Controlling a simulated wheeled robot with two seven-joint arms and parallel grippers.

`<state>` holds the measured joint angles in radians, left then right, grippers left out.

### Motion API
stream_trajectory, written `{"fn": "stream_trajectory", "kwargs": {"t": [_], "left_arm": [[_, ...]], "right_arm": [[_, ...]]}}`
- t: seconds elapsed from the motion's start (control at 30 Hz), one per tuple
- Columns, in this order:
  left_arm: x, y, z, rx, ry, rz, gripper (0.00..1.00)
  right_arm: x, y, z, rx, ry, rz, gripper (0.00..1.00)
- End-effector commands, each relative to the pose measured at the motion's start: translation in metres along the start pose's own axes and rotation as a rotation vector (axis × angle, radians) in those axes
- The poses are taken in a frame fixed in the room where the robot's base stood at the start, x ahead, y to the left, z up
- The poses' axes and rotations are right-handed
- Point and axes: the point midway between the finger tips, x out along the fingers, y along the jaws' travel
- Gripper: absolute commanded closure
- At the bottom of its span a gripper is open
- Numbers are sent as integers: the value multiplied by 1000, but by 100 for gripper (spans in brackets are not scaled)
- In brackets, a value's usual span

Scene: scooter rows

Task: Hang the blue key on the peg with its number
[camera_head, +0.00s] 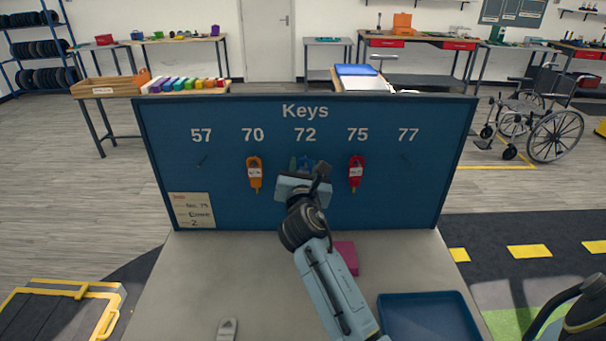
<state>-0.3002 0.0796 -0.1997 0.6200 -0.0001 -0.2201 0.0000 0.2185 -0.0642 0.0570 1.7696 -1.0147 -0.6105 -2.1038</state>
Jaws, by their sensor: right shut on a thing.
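The dark blue key board (305,212) stands upright, with the numbers 57, 70, 72, 75 and 77 in a row. The blue key (306,163) shows just above my right gripper (305,178), below number 72, mostly hidden by the gripper. My right gripper is shut on it, close in front of the board. The key's number is not readable. An orange key (254,173) hangs under 70 and a red key (356,173) under 75. The peg under 57 (201,162) and the peg under 77 (407,160) are bare. My left gripper is out of view.
A paper note (193,210) is on the board's lower left. On the grey table (200,280) are a magenta block (347,256), a blue tray (430,315) at right and a small grey item (227,330) at the front. The table's left part is mostly clear.

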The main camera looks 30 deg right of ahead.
Motion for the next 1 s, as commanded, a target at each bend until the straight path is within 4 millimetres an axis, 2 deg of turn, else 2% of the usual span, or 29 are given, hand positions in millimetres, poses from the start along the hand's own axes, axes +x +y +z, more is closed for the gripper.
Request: {"fn": "stream_trajectory", "kwargs": {"t": [0.5,1.0], "left_arm": [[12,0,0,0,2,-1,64],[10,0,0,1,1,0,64]], "right_arm": [[29,-2,-4,0,-10,0,93],[33,-5,-9,1,-7,-2,93]]}}
